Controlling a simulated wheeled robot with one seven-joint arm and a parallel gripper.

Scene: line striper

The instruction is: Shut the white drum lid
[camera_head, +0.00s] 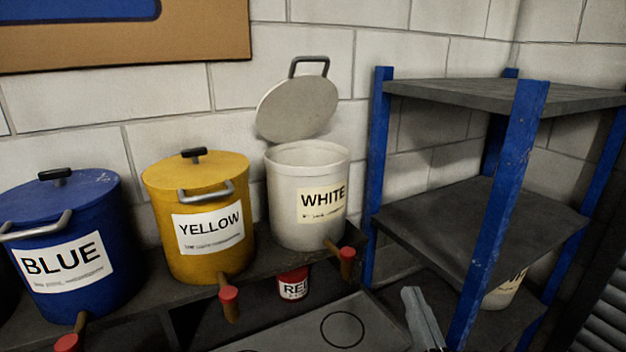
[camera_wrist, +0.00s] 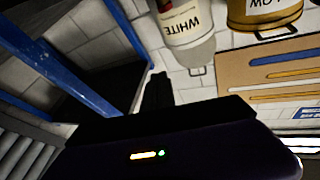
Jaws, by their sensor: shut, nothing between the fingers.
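The white drum (camera_head: 309,205) stands on a dark bench against the wall, with a label reading WHITE. Its round grey lid (camera_head: 298,108) is open, tilted up behind the rim, with a dark handle at its top. My gripper (camera_head: 412,293) shows at the lower edge of the head view, below and right of the drum and apart from it. In the wrist view my gripper (camera_wrist: 158,78) is shut and empty. The white drum (camera_wrist: 182,20) and its lid (camera_wrist: 196,52) show upside down there, beyond the gripper.
A yellow drum (camera_head: 198,215) and a blue drum (camera_head: 68,245), both lidded, stand left of the white one. Red-tipped taps stick out in front. A blue-posted shelf rack (camera_head: 505,155) stands close on the right, beside my gripper. A red can (camera_head: 293,284) sits below the bench.

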